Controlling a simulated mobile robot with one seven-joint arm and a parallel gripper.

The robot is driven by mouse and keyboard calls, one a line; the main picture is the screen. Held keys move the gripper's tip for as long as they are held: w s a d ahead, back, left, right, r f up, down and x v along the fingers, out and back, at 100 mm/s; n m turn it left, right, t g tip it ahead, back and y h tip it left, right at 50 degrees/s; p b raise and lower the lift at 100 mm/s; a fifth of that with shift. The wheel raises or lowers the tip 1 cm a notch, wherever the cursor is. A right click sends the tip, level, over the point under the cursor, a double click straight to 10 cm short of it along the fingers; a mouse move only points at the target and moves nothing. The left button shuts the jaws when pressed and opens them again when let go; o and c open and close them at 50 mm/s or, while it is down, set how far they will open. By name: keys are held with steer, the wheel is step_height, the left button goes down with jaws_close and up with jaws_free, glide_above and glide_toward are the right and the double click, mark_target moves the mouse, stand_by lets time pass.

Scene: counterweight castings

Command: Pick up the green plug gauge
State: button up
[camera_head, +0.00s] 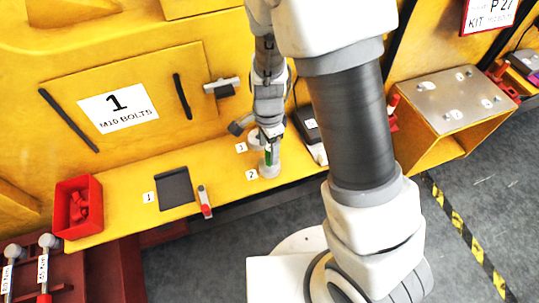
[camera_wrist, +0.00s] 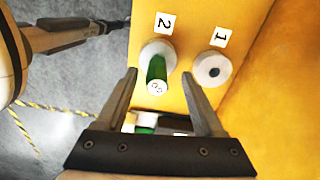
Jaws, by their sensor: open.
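The green plug gauge (camera_wrist: 156,70) stands in a round pale holder (camera_wrist: 162,50) beside the label 2 in the wrist view. Its near end is pale with small markings. In the head view the green gauge (camera_head: 268,156) shows above its holder (camera_head: 269,171), partly covered by my gripper. My gripper (camera_wrist: 160,76) is open, with one fingertip on each side of the gauge in the picture. Gaps show on both sides, and I cannot tell how deep the fingers reach along it. A second round holder (camera_wrist: 211,69) with a dark centre hole, by the label 1, looks empty.
A yellow ledge (camera_head: 232,178) carries the holders. A dark pad (camera_head: 175,188), a red and pale tool (camera_head: 204,201) and a red bin (camera_head: 78,206) lie to the left. A dark device (camera_head: 308,125) stands close right. A yellow wall rises behind.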

step_height(320, 180, down, 4)
steer(key=shift+s+d+r, duration=0.1)
steer(key=shift+d+r, duration=0.05)
steer(key=shift+r, duration=0.1)
jaws_close()
